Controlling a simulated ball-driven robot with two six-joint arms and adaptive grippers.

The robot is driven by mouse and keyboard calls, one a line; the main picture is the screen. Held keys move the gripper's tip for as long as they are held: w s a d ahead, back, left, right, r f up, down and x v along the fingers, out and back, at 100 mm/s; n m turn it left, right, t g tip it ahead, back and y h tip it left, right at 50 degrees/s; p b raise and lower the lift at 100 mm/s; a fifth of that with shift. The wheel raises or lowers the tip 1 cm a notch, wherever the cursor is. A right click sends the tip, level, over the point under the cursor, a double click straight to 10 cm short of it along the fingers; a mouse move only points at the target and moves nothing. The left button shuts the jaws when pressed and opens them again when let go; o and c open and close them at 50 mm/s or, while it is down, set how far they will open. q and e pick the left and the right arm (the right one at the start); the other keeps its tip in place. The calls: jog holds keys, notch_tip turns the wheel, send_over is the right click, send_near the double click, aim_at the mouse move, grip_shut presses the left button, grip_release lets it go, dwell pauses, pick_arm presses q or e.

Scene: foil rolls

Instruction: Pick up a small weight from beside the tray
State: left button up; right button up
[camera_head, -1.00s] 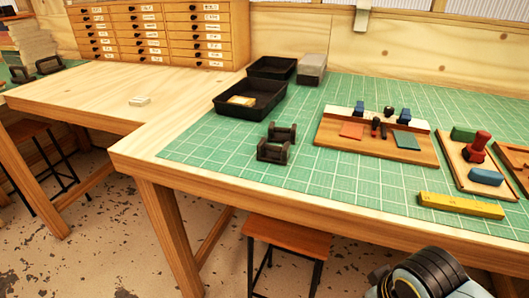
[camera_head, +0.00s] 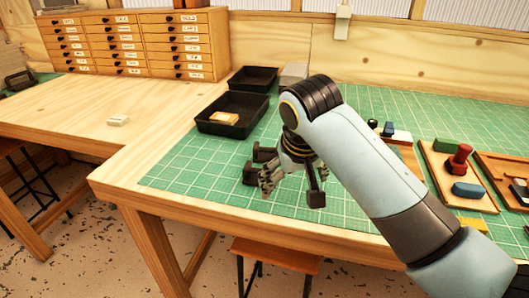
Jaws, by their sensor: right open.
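Two small dark dumbbell-shaped weights lie on the green mat, in front of the black tray (camera_head: 222,130). The far weight (camera_head: 264,153) and the near weight (camera_head: 250,176) are both partly hidden by my right gripper. My right gripper (camera_head: 292,192) points down over the mat, open, with its fingers spread. One finger is at the near weight's right end in the picture; I cannot tell whether it touches. The other finger is farther right, over bare mat. My left gripper is not in view.
The black tray holds a tan block (camera_head: 224,118). A second black tray (camera_head: 252,79) stands behind it. My right arm covers much of the wooden tool board. Wooden trays with a red stamp (camera_head: 459,158) and a blue block (camera_head: 467,189) lie at right. The mat's left front is clear.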

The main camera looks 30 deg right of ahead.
jog(key=w+d+r+m, duration=0.25)
jog(key=w+r, duration=0.45)
jog(key=w, duration=0.5)
jog(key=m, duration=0.1)
send_over(269, 148)
jog(key=s+a, duration=0.2)
jog(key=shift+h, duration=0.3)
jog(key=f, duration=0.4)
jog(key=shift+w+d+f, duration=0.2)
jog(key=shift+d, duration=0.05)
jog(key=x, duration=0.5)
jog(key=shift+w+d+f+p, duration=0.1)
jog(key=shift+w+f+p, duration=0.1)
jog(key=shift+w+p, duration=0.2)
jog(key=c, duration=1.7)
jog(key=shift+r, duration=0.1)
jog(key=shift+c, duration=0.6)
